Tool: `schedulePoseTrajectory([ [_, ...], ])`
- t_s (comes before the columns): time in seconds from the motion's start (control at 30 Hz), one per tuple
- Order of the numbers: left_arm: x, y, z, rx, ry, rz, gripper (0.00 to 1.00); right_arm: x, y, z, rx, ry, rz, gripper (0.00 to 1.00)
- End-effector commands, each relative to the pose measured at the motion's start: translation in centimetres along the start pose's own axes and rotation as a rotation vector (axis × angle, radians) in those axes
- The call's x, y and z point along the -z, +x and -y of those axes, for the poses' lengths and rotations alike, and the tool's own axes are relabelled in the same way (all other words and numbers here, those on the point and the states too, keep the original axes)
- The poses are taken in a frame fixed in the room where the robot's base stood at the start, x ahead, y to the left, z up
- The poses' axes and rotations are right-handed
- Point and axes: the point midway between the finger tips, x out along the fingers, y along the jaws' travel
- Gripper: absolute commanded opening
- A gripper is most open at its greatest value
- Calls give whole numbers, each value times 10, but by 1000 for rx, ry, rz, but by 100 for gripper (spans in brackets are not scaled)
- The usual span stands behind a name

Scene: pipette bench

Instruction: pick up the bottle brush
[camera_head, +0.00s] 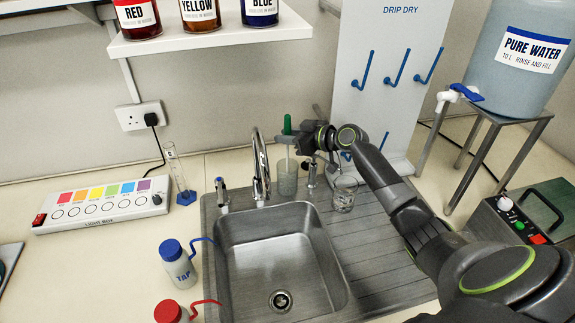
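The bottle brush (287,125) stands upright behind the sink, its green handle uppermost. Its lower end goes down into a grey-green translucent holder (287,182). My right gripper (293,140) reaches in from the right and is level with the lower part of the green handle. Its fingers are at or right beside the handle. They are small and dark here, so I cannot tell whether they touch or close on it. My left gripper is not in view.
The steel sink (223,262) and tap (261,165) are in front and left of the brush. A clear beaker (344,194) stands just below my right forearm. The drip-dry board (372,90) is close behind. Wash bottles (178,265) stand left of the sink.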

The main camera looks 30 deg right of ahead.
Motion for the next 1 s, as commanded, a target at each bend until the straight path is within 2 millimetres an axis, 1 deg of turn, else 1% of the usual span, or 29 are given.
schedulePoseTrajectory([
  [0.03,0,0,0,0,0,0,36,0,0,0,0,0,0,17],
  [0.17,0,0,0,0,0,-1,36,0,0,0,0,0,0,0],
  [0.47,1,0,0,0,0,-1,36,0,0,0,0,0,0,0],
  [0.57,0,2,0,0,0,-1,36,3,-1,0,0,-1,-1,0],
  [0.67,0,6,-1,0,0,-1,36,13,-4,-1,0,-5,-2,0],
  [0.73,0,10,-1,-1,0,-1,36,24,-8,0,-1,-7,-3,0],
  [0.9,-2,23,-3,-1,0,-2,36,58,-18,-1,-1,-7,-3,0],
  [1.0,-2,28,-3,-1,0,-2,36,74,-23,0,-2,-6,-2,0],
])
